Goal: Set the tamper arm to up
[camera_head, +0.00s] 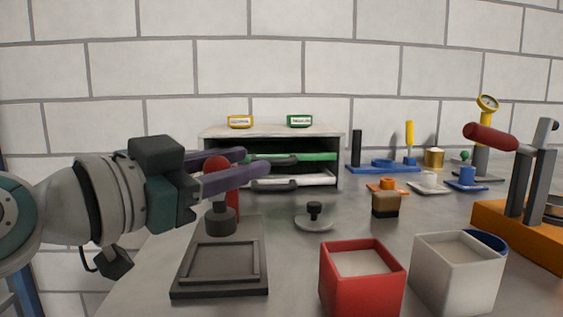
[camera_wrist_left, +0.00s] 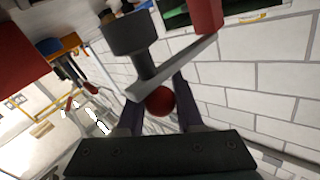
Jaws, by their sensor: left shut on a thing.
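The tamper stand has a dark flat base (camera_head: 188,262) with a recessed tray, at the front left of the table. Its dark round tamper head (camera_head: 220,222) shows above the back part of the base, and also in the left wrist view (camera_wrist_left: 127,36). A grey bar, the tamper arm (camera_wrist_left: 172,67), runs from a red post (camera_wrist_left: 206,14) to a red ball knob (camera_wrist_left: 159,101). My left gripper (camera_head: 256,161) is shut on the red knob, its purple fingers on either side. The fingers partly hide the knob and arm in the head view. My right gripper is not in view.
A red box (camera_head: 362,290) and a white box (camera_head: 455,285) stand at the front. An orange-based press (camera_head: 520,230) with a red handle is at the right. A shelf unit (camera_head: 340,160) stands behind, and a small round dark-knobbed piece (camera_head: 314,219) lies beside the stand.

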